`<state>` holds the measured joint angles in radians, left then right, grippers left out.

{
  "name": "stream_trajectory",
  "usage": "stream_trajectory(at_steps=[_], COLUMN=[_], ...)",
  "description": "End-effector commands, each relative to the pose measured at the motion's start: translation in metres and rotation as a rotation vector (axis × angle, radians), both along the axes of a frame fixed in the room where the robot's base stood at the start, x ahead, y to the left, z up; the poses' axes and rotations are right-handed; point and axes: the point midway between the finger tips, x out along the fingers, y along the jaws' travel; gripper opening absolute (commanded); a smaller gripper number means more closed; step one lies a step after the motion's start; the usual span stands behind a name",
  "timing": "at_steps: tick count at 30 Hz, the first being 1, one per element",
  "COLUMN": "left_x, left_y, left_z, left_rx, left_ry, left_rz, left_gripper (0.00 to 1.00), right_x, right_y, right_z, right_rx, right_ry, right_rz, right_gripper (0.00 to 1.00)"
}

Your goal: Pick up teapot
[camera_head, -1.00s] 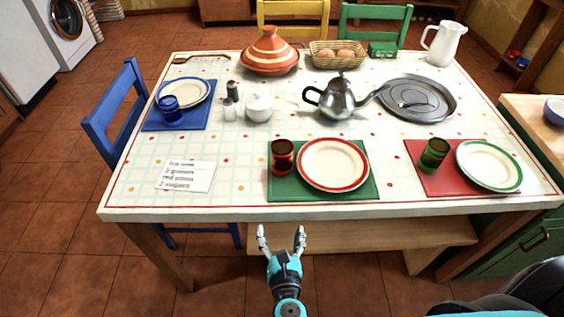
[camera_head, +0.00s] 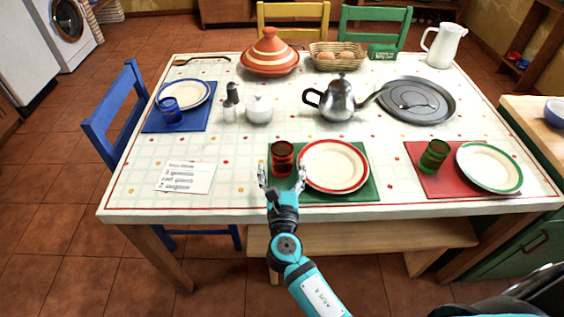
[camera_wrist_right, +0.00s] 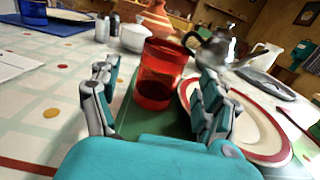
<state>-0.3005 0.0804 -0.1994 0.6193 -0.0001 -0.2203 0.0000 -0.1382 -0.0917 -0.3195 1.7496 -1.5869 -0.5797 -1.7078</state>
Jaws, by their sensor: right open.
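The teapot (camera_head: 338,100) is shiny metal with a dark handle on its left and a spout to the right. It stands upright near the middle of the table, left of a round metal tray. It also shows in the right wrist view (camera_wrist_right: 215,47), behind the red glass. My right gripper (camera_head: 282,175) is open and empty at the table's front edge, nearer than the teapot and to its left. In the right wrist view its fingers (camera_wrist_right: 155,108) are spread, with the red glass (camera_wrist_right: 160,75) beyond them. My left gripper is not in view.
The red glass (camera_head: 282,157) and a red-rimmed plate (camera_head: 333,165) stand on a green mat (camera_head: 330,198) between my right gripper and the teapot. A white sugar bowl (camera_head: 259,109) stands left of the teapot. The metal tray (camera_head: 440,115) is close on its right.

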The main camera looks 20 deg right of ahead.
Motion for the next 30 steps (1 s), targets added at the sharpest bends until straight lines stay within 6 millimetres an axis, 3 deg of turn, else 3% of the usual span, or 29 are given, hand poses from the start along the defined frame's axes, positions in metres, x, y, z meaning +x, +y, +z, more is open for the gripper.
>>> stream_trajectory(at_steps=[12, 21, 30], left_x=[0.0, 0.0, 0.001], left_y=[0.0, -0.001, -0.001], left_z=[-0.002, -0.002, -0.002], left_rx=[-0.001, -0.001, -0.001], left_ry=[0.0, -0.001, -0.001], left_rz=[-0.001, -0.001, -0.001], left_gripper=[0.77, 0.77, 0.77], right_x=[0.047, 0.05, 0.05], right_y=[-0.016, -0.017, -0.017], right_z=[0.005, 0.005, 0.005], right_rx=[0.001, 0.001, 0.001], right_ry=[-0.001, 0.001, 0.001], right_rz=[0.001, 0.0, 0.0], right_gripper=[0.79, 0.78, 0.39])
